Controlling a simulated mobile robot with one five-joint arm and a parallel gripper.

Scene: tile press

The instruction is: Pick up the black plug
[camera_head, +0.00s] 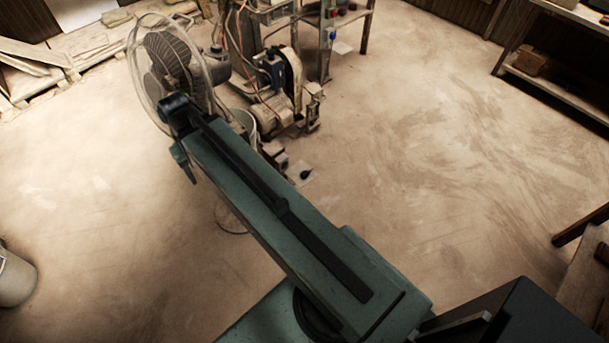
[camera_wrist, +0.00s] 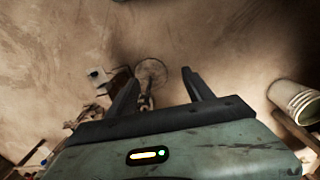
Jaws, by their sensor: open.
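A small black thing that looks like the black plug (camera_head: 306,174) lies on a pale flat piece on the floor, just right of the machine's foot. It also shows as a dark spot on a pale patch at the left of the wrist view (camera_wrist: 95,73). My gripper (camera_wrist: 160,72) is open, with two dark fingers apart and nothing held between them. The plug lies outside the fingers, to their left in the wrist view. In the head view my arm reaches to the upper left, well away from the plug, and its fingers are not clearly seen.
A caged fan (camera_head: 170,60) stands behind the arm's end; its round base (camera_wrist: 152,72) shows between the fingers. A machine with a motor (camera_head: 272,115) stands beside the plug. A bucket (camera_head: 14,278) is at left, shelving (camera_head: 555,85) at upper right. The right floor is open.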

